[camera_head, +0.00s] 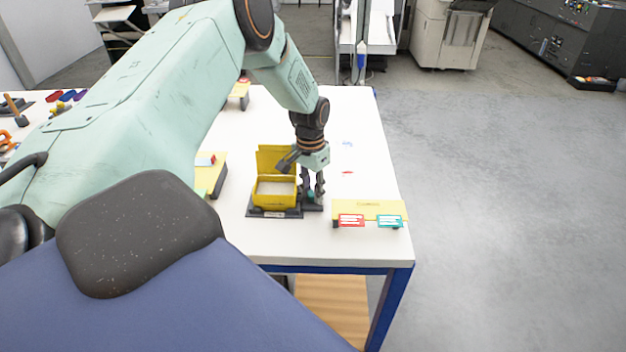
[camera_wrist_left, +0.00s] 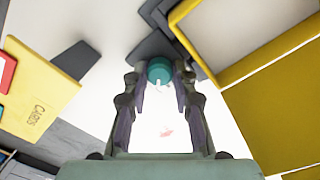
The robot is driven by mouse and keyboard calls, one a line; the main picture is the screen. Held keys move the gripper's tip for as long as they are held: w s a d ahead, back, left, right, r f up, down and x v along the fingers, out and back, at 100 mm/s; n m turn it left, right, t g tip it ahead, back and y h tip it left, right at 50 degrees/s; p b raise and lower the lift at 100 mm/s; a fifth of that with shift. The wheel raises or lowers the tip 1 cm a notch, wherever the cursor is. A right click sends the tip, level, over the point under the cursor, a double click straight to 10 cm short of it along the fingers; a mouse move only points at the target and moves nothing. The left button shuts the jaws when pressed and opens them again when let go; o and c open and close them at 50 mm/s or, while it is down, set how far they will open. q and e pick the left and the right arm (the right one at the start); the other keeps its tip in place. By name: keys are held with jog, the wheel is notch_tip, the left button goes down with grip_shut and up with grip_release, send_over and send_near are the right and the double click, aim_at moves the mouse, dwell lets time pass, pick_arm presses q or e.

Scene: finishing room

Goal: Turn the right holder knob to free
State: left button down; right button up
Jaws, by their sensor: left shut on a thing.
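A round teal knob (camera_wrist_left: 159,70) sits on a dark holder base and shows between my fingertips in the left wrist view. In the head view the knob is mostly hidden by the fingers, at the right end of the dark base (camera_head: 262,213). My left gripper (camera_head: 313,198) points down from above and is shut on the knob, with one finger on each side; the gripper also shows in the left wrist view (camera_wrist_left: 160,82). A yellow box (camera_head: 275,200) with its lid raised stands on the base, just left of the gripper. My right gripper is not in view.
A yellow card stand (camera_head: 370,208) with a red card (camera_head: 351,220) and a teal card (camera_head: 390,221) is right of the gripper. Another yellow stand (camera_head: 217,168) is left of the box. The white table (camera_head: 335,245) is clear in front; its right edge is close.

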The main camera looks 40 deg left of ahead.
pick_arm(q)
jog(key=n+p, duration=0.3)
jog(key=n, duration=0.2)
jog(key=shift+r, duration=0.2)
jog(key=shift+n+p, duration=1.4)
jog(key=shift+n, duration=1)
jog(key=shift+f, duration=0.1)
jog(key=c, duration=1.1)
grip_release()
jog(key=shift+s, duration=0.1)
jog(key=shift+f, duration=0.1)
